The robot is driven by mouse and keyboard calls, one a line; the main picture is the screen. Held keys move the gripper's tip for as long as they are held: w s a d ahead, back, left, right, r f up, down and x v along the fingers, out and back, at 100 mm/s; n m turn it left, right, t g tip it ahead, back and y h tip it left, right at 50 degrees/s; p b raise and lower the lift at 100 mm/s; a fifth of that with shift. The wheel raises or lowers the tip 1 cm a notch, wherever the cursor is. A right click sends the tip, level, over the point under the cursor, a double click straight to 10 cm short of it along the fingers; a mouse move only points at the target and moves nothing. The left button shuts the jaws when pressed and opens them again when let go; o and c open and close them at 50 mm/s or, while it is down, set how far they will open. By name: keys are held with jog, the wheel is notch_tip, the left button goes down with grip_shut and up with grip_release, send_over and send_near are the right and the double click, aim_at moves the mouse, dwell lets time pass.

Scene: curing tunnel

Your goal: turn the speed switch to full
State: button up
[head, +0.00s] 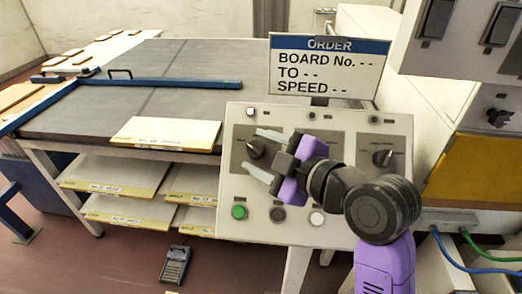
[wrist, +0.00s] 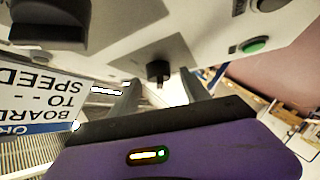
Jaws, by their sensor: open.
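The sloping control panel (head: 222,190) carries a black rotary knob (head: 256,149) on a dark plate at its left and another black knob (head: 382,158) at its right. The labels are too small to read, so I cannot tell which is the speed switch. My gripper (head: 260,154) is open, its two pale fingers on either side of the left knob in the head view. In the wrist view a small black knob (wrist: 158,72) shows between the fingertips; contact cannot be told. A larger dark knob (wrist: 48,32) is at upper left there. The panel's middle is partly hidden by my gripper.
An order sign (head: 326,68) stands behind the panel, its speed line showing dashes. Green (head: 239,211), black (head: 277,213) and white (head: 317,218) buttons line the panel's lower edge. A grey table (head: 190,65) is behind left. A dark-switched box (head: 455,55) overhangs at right.

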jog(key=shift+c, duration=0.2)
grip_shut()
